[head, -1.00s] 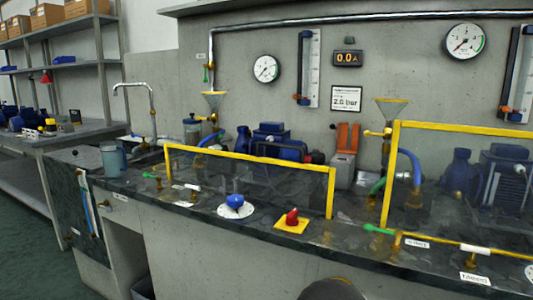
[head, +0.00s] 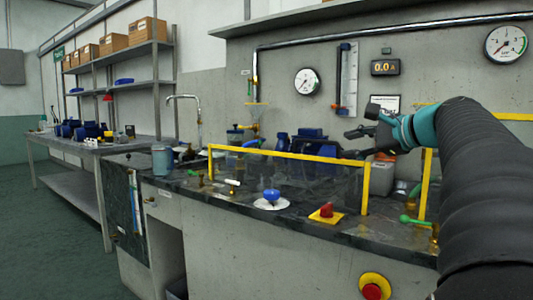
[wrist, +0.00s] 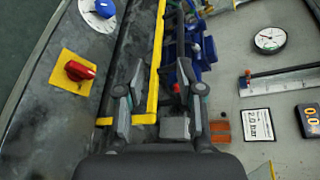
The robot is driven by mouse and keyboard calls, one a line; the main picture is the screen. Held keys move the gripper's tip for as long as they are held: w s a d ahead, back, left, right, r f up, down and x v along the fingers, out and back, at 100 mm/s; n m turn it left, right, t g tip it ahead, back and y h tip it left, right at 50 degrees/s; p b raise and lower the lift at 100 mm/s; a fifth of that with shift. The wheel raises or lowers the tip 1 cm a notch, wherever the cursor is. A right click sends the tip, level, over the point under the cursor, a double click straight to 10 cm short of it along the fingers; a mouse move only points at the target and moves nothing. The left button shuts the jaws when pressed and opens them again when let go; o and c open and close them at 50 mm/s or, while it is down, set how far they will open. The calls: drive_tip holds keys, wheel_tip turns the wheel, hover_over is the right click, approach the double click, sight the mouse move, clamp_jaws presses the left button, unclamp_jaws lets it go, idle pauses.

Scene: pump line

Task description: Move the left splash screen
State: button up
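The left splash screen (head: 290,154) is a clear panel in a yellow frame, standing on the dark bench top in front of a blue pump (head: 308,142). My gripper (head: 349,143) is at the upper right end of this frame, with its fingers pointing left. In the wrist view my gripper (wrist: 160,92) has its two fingers wide apart, and the yellow bar of the screen (wrist: 157,60) runs between them in the picture. I see no contact between the fingers and the bar. The right splash screen is mostly hidden behind my arm.
A red knob on a yellow plate (head: 326,213) and a blue valve handle (head: 271,196) stand in front of the screen. A red emergency button (head: 373,287) is on the bench front. A jug (head: 162,160) stands at the left end. Gauges hang on the wall behind.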

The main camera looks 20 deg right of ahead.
sight(321, 142)
drive_tip(key=shift+m+t, duration=0.4)
drive_tip(key=x, duration=0.4)
drive_tip(key=d+r+x, duration=0.1)
drive_tip(key=x, duration=0.3)
drive_tip(key=w+d+x, duration=0.1)
drive_tip(key=x, duration=0.3)
drive_tip(key=shift+w+r, duration=0.15)
drive_tip(key=shift+w, duration=0.15)
clamp_jaws()
drive_tip(key=shift+r, duration=0.1)
